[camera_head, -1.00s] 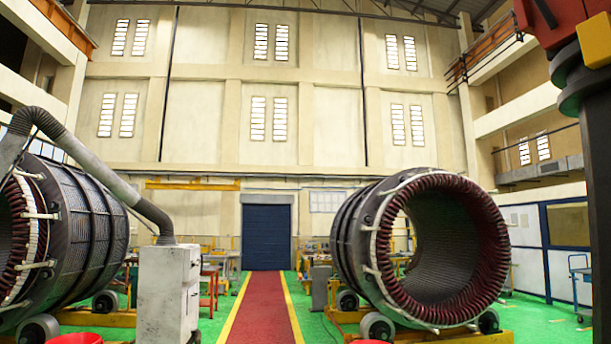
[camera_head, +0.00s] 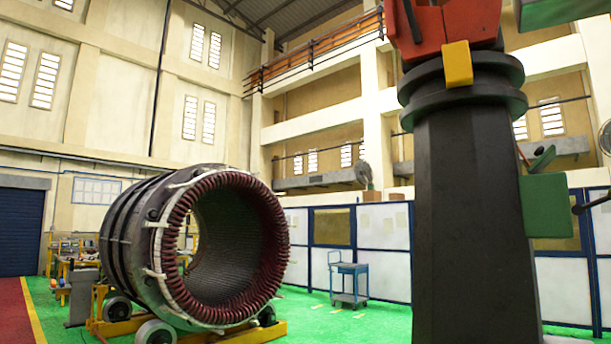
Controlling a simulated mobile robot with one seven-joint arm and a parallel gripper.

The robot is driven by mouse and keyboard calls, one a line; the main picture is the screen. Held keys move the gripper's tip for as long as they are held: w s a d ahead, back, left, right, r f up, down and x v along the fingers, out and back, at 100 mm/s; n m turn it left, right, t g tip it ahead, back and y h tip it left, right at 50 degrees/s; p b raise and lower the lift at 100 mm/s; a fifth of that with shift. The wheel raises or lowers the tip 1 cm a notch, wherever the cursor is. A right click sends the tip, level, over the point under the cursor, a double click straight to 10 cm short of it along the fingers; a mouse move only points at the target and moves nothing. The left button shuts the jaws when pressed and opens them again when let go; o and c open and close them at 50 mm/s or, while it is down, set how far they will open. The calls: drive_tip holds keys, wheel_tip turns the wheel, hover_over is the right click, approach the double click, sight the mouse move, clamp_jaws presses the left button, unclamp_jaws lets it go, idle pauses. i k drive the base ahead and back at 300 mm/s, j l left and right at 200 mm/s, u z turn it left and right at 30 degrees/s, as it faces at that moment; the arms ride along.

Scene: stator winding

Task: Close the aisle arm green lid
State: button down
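A small green box (camera_head: 545,206) is on the right side of the dark pedestal (camera_head: 468,220), at about mid height. A small dark green piece (camera_head: 542,157) stands tilted above the box and looks like a raised lid. An orange machine part (camera_head: 455,30) with a yellow block (camera_head: 457,64) sits on top of the pedestal and runs out of the top of the view. Another green surface (camera_head: 560,12) is cut off at the top right corner. My gripper is not in view.
A large stator (camera_head: 215,250) on a yellow stand is at the left. A blue cart (camera_head: 348,284) stands by the white-and-blue partition (camera_head: 390,245). A fan (camera_head: 363,176) is on the ledge.

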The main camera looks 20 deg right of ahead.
sight(547, 157)
drive_tip(key=i+z, duration=0.15)
drive_tip(key=z, duration=0.25)
drive_tip(key=i+j+z, duration=0.1)
drive_tip(key=z, duration=0.3)
drive_tip(key=i+j+z, duration=0.1)
drive_tip(key=z, duration=0.3)
drive_tip(key=j+z, duration=0.2)
drive_tip(key=z, duration=0.15)
drive_tip(key=i, duration=0.05)
